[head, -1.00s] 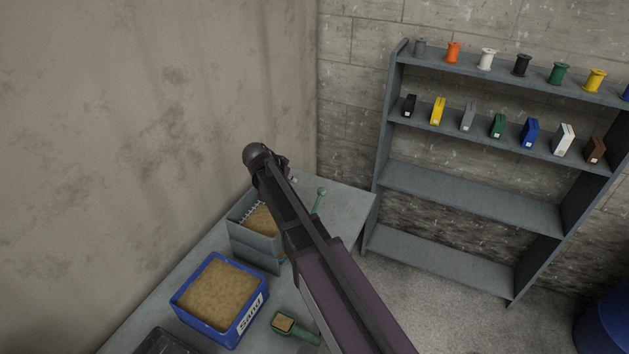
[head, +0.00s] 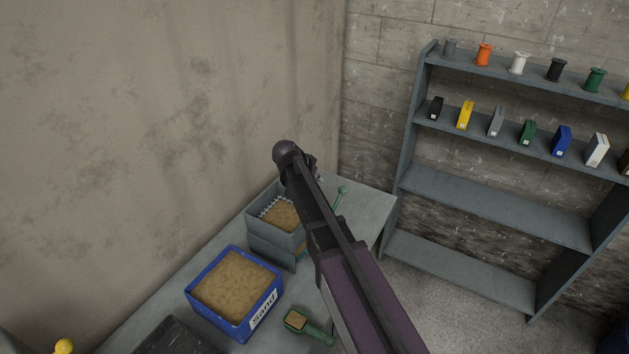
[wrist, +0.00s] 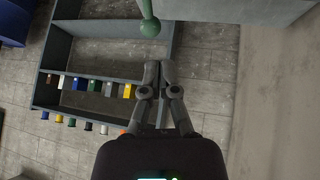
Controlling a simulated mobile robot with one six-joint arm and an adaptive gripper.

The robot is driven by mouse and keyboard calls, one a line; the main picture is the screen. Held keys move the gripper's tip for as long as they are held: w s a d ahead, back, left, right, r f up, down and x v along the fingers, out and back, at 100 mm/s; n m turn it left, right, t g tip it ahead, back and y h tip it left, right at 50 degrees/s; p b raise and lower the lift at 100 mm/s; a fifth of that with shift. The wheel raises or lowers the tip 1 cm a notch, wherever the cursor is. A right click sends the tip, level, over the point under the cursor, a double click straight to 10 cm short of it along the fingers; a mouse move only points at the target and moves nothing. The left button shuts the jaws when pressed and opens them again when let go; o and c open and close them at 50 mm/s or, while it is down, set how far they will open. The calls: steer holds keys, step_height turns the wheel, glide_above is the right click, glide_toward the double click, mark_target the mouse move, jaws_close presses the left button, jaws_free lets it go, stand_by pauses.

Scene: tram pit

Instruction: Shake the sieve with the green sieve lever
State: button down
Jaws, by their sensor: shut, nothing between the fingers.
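The green sieve lever (head: 341,191) stands up at the far right side of the grey sieve box (head: 262,226), partly hidden behind my arm in the head view. Its round green knob (wrist: 150,27) shows large at the top of the wrist view. My gripper (wrist: 159,66) is shut and empty, its fingertips just below the knob in that picture with a small gap between them. In the head view the fingers are hidden behind my arm. The sieve box holds brown sand in its open top.
A blue sand box (head: 236,291) and a green scoop with sand (head: 305,323) sit on the grey table (head: 372,213). A dark tray (head: 176,338) lies at the front. A shelf (head: 490,210) with spools and coloured boxes stands right. The wall is close behind the table.

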mark_target(337, 202)
steer(key=d+b+x, duration=0.1)
steer(key=b+x, duration=0.6)
steer(key=x, duration=0.3)
steer(key=shift+d, duration=0.2)
steer(key=shift+r, duration=0.1)
steer(key=shift+a, duration=0.15)
stand_by(0.4)
